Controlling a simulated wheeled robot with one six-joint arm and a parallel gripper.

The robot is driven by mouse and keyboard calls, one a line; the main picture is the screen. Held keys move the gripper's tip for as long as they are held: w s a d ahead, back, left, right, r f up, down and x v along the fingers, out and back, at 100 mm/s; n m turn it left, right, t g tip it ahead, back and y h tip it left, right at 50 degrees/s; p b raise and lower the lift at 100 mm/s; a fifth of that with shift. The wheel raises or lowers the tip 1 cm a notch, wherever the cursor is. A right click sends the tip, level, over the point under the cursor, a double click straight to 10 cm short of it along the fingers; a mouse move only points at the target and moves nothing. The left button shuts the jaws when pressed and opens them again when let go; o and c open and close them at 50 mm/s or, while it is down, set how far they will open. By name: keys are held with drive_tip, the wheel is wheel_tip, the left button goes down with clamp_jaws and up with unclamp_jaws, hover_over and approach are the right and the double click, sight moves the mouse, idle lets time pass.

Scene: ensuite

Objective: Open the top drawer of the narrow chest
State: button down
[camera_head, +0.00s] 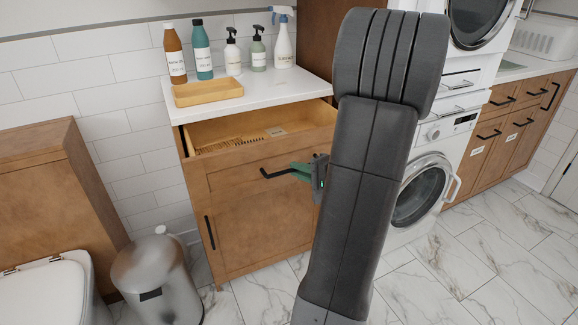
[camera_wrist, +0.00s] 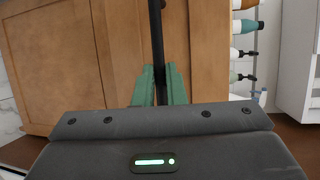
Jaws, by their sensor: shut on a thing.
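The narrow chest (camera_head: 250,230) is brown wood with a white top and stands against the tiled wall. Its top drawer (camera_head: 228,183) is pulled partly out, and its inside shows from above with a brush-like thing and a small pale item in it. My gripper (camera_head: 301,170) has green fingers and is shut on the black bar handle (camera_head: 270,175) of that drawer, near the handle's right end. In the wrist view the handle (camera_wrist: 156,40) runs upright between the green fingers (camera_wrist: 157,88). My arm hides the right part of the drawer front.
Several bottles (camera_head: 203,50) and a wooden tray (camera_head: 208,92) stand on the chest top. A metal bin (camera_head: 158,280) and a toilet (camera_head: 45,290) are at the left. A washing machine (camera_head: 420,190) stands at the right. Marble floor (camera_head: 480,240) is clear at the front right.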

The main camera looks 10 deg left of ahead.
drive_tip(key=shift+s+d+b, duration=0.25)
drive_tip(key=shift+s+d, duration=0.4)
drive_tip(key=shift+s, duration=0.3)
drive_tip(key=shift+s+d+b, duration=0.2)
drive_tip(key=shift+s+d, duration=0.45)
drive_tip(key=shift+s, duration=0.3)
drive_tip(key=c, duration=1.5)
unclamp_jaws()
drive_tip(key=p+v, duration=0.1)
drive_tip(key=v, duration=1.2)
drive_tip(key=shift+s+d+r+p, duration=0.15)
drive_tip(key=shift+s+d+p, duration=0.05)
drive_tip(key=shift+d+p, duration=0.15)
drive_tip(key=shift+a, duration=0.1)
drive_tip(key=b+x, duration=0.1)
drive_tip(key=x, duration=1.2)
drive_tip(key=shift+w+a+b, duration=0.25)
drive_tip(key=shift+a+b, duration=0.05)
drive_tip(key=shift+b, duration=0.05)
